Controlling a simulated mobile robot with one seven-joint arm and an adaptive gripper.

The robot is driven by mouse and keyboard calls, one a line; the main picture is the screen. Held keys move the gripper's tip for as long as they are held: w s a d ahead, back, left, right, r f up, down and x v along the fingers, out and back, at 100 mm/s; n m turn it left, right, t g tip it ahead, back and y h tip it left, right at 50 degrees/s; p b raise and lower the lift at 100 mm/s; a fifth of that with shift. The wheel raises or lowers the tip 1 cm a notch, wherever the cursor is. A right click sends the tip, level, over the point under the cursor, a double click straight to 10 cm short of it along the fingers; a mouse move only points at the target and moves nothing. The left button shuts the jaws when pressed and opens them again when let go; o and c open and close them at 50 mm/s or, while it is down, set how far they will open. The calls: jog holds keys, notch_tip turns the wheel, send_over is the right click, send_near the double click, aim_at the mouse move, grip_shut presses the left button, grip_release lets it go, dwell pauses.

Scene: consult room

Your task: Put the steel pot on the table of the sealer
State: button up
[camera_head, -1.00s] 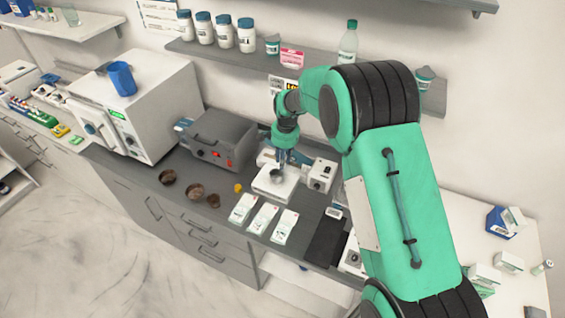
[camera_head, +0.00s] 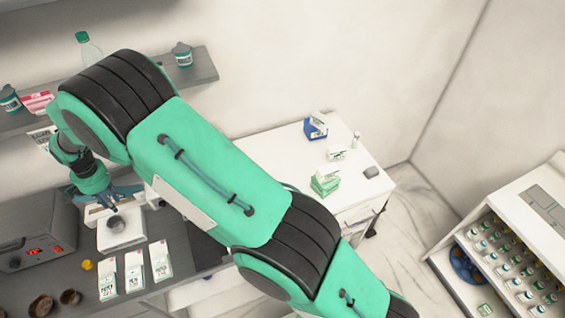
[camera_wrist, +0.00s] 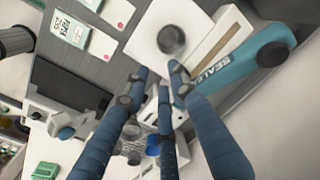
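The small grey steel pot (camera_head: 117,223) stands upright on a white square platform (camera_head: 122,240) on the dark counter. In the wrist view the pot (camera_wrist: 171,40) lies just beyond my fingertips, with no finger visibly around it. The sealer (camera_head: 128,193) is behind the platform; its white bar and blue-green lever, lettered SEALER (camera_wrist: 232,58), lie beside the pot in the wrist view. I cannot tell whether the platform belongs to the sealer. My gripper (camera_head: 111,208) points down close above the pot; its blue fingers (camera_wrist: 160,80) are apart and empty.
White packets (camera_head: 134,270) lie in front of the platform, with a yellow item (camera_head: 87,265) and brown bowls (camera_head: 41,305) to the left. A grey device (camera_head: 35,240) stands at left. A shelf (camera_head: 195,70) hangs behind. A white table (camera_head: 275,155) with boxes is at right.

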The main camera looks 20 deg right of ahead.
jog(key=d+r+t, duration=0.1)
jog(key=d+r, duration=1.4)
jog(key=r, duration=0.2)
jog(key=s+d+r+n+t, duration=0.1)
jog(key=s+d+r, duration=0.3)
jog(key=d+r, duration=0.35)
jog(key=s+d+r, duration=0.3)
jog(key=d+r, duration=0.3)
jog(key=d, duration=0.3)
jog(key=s+d+r+t, duration=0.1)
jog(key=s+d+r, duration=0.3)
jog(key=s+d, duration=0.4)
jog(key=s+d+r+t, duration=0.1)
jog(key=s+d+r, duration=0.2)
jog(key=s+d, duration=0.4)
jog(key=s+d+f, duration=0.1)
jog(key=s+d, duration=0.3)
jog(key=s, duration=0.3)
jog(key=s+d+f+n+t, duration=0.1)
jog(key=s+d, duration=0.3)
jog(key=s, duration=0.4)
jog(key=shift+s+d+h, duration=0.2)
jog(key=shift+h, duration=0.2)
notch_tip(320, 180, down, 17)
jog(key=b, duration=1.7)
jog(key=shift+o, duration=0.3)
